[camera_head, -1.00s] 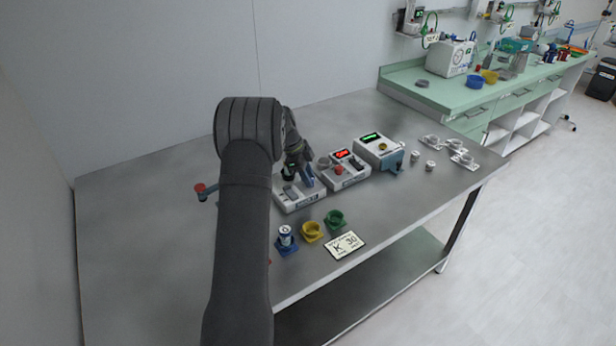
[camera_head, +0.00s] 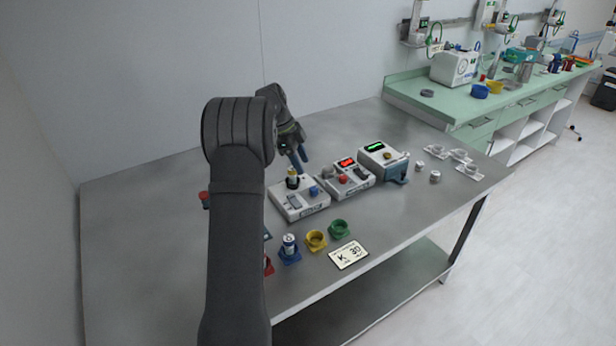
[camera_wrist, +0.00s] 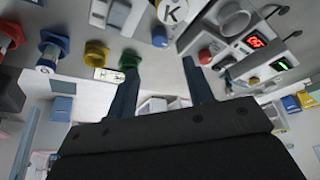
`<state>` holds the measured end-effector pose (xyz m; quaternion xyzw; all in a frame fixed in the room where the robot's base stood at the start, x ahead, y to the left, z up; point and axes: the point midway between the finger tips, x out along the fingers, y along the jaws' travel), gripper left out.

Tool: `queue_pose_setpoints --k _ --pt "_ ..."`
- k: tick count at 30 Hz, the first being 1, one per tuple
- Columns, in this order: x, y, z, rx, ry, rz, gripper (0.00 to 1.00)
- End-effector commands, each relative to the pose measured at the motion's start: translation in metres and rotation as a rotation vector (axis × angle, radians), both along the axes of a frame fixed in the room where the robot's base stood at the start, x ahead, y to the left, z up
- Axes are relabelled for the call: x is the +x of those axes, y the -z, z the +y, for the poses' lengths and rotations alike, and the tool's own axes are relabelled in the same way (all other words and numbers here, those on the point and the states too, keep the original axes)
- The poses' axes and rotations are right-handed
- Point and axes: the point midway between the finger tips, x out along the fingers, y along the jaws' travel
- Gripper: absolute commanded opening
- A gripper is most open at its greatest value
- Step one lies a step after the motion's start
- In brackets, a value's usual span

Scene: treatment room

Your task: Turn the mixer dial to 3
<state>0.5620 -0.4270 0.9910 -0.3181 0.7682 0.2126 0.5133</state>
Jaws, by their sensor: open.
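The white left device (camera_head: 298,206) carries a dark vial with a yellowish band (camera_head: 292,180), a blue knob (camera_head: 314,191) and a grey panel. In the wrist view the vial's white top (camera_wrist: 172,11) reads K, beside the blue knob (camera_wrist: 160,38). No label tells me which device is the mixer, and no dial numbers are readable. My gripper (camera_head: 301,160) is open and empty, above and behind the left device, apart from it. Its two fingers also show in the wrist view (camera_wrist: 163,76), with nothing between them.
The middle device (camera_head: 350,182) has a red display and red button. The right device (camera_head: 383,163) has a green display and yellow knob. In front stand blue (camera_head: 290,254), yellow (camera_head: 316,240) and green (camera_head: 339,229) holders and a K 30 card (camera_head: 348,254). The table's right front is clear.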

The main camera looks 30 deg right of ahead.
Motion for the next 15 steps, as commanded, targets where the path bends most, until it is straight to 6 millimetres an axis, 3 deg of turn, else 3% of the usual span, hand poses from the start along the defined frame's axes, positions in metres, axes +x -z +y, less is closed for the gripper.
queue_pose_setpoints --k 6,15 --pt "0.013 -0.044 0.013 -0.001 -0.001 -0.002 0.48" --pt "0.020 -0.069 0.020 0.000 -0.001 0.000 0.48"
